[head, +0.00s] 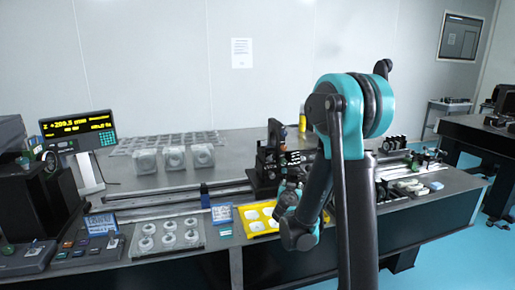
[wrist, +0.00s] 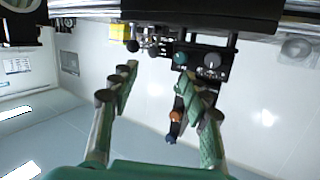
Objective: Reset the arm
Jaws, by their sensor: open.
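My arm (head: 352,110) is raised in front of the bench in the head view, with a teal and black elbow at the top and its lower links folded down toward the bench. Its wrist end (head: 300,225) is low, in front of the yellow tray, and the fingers are not clear there. In the wrist view my gripper (wrist: 157,82) is open, with two green-padded fingers apart and nothing between them. A dark device with knobs (wrist: 205,62) shows beyond the fingertips; I cannot tell how far away.
The optical table (head: 225,165) carries a rail with black mounts (head: 268,165), white blocks (head: 173,157), a yellow tray (head: 252,226), a clear tray of round parts (head: 190,245) and a readout (head: 78,130). Another dark table (head: 480,135) stands at right. Blue floor (head: 455,240) is clear.

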